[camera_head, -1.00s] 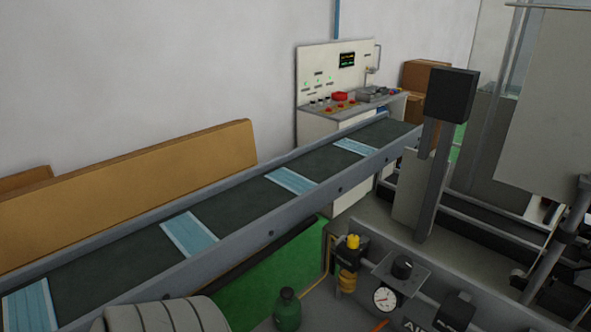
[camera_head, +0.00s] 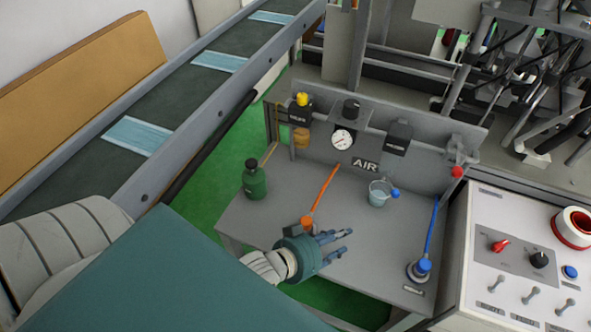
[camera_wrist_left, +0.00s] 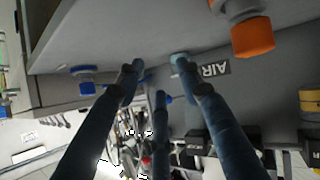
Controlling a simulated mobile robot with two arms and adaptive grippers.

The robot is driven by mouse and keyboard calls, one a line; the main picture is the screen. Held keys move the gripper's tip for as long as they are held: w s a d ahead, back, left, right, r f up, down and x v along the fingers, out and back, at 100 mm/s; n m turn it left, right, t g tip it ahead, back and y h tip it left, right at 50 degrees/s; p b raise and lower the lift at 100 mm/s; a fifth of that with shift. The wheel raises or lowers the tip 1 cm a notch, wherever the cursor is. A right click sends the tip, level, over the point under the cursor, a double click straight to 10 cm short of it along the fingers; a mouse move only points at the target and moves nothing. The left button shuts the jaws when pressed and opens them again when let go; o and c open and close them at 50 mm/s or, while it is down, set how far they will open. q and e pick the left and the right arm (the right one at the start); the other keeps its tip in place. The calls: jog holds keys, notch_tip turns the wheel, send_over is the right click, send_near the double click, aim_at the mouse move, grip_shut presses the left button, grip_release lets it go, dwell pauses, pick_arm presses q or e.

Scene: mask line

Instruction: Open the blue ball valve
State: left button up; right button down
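A blue-capped fitting (camera_head: 424,266) stands on a round base at the right front of the grey bench, with a blue hose running up from it. It also shows at the left in the left wrist view (camera_wrist_left: 87,87). A small blue ball-shaped knob (camera_head: 395,192) sits beside a clear cup. I cannot tell for certain which blue part is the ball valve. My left gripper (camera_head: 343,243) is over the middle of the bench, left of both blue parts. Its fingers (camera_wrist_left: 156,65) are spread, with nothing between them. My right gripper is not in view.
An orange-capped fitting (camera_head: 307,221) with an orange hose is close behind my left gripper. A dark green bottle (camera_head: 254,180) stands at the bench's left. A pressure gauge (camera_head: 342,139) is on the back panel. A control box (camera_head: 515,270) borders the bench on the right.

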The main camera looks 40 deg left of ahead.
pick_arm(q)
jog(key=s+a+f+m+g+y, duration=0.1)
jog(key=s+a+g, duration=0.3)
jog(key=s, duration=0.6)
jog(key=shift+f+m+g+y, duration=0.3)
jog(key=shift+f+g+y, duration=0.05)
jog(key=shift+g+y, duration=0.35)
